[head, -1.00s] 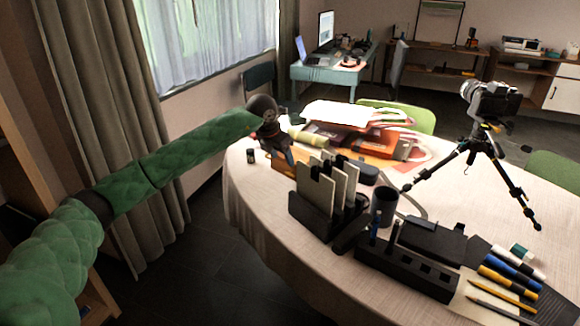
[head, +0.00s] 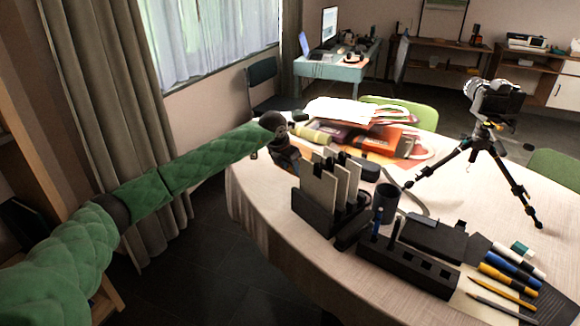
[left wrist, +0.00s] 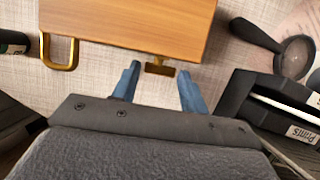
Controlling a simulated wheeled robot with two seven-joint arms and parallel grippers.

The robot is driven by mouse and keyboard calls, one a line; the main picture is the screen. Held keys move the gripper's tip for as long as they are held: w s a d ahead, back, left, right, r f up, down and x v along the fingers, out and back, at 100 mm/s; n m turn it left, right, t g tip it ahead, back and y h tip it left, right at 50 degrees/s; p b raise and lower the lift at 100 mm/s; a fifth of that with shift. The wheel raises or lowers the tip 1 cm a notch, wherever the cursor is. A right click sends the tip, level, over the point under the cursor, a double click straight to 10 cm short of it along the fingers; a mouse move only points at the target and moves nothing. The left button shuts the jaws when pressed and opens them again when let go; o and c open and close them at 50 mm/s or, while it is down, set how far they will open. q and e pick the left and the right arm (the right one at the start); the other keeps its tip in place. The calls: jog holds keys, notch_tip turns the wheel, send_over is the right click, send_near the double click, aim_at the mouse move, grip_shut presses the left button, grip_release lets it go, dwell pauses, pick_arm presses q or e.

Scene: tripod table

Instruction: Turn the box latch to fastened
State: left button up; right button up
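A wooden box (left wrist: 130,22) shows at the top of the left wrist view. On its near side is a small brass latch (left wrist: 160,68), and a brass loop handle (left wrist: 60,52) sits further left. My left gripper (left wrist: 158,72) has its two blue fingers apart, one on each side of the latch. I cannot tell whether either finger touches it. In the head view my left gripper (head: 287,158) reaches down at the table's far left side and hides most of the box. My right gripper is not in view.
A black file holder (head: 315,218) with upright folders stands close to the left gripper. A magnifying glass (left wrist: 292,56) lies right of the box. A dark cup (head: 385,203), a black organizer (head: 408,268) and a camera tripod (head: 482,150) stand further right on the round table (head: 290,258).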

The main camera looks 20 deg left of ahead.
pick_arm(q)
jog(key=c, duration=0.6)
jog(key=shift+o, duration=0.2)
jog(key=shift+a, duration=0.1)
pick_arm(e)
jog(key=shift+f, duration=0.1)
pick_arm(q)
jog(key=shift+w+a+g+h, duration=0.1)
jog(key=shift+a+g+h, duration=0.15)
jog(key=shift+h, duration=0.55)
jog(key=shift+w+a+n+g+h+b, duration=0.1)
jog(key=shift+n+g+h+b, duration=0.3)
jog(key=shift+h, duration=0.3)
jog(key=shift+w+a+f+g+h, duration=0.1)
jog(key=shift+a+g+h, duration=0.15)
jog(key=shift+h, duration=0.55)
jog(key=shift+a+n+g+h, duration=0.1)
jog(key=shift+n+g+h, duration=0.2)
jog(key=shift+h, duration=0.4)
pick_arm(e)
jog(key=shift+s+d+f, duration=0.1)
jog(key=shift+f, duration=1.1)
pick_arm(q)
jog(key=o, duration=1)
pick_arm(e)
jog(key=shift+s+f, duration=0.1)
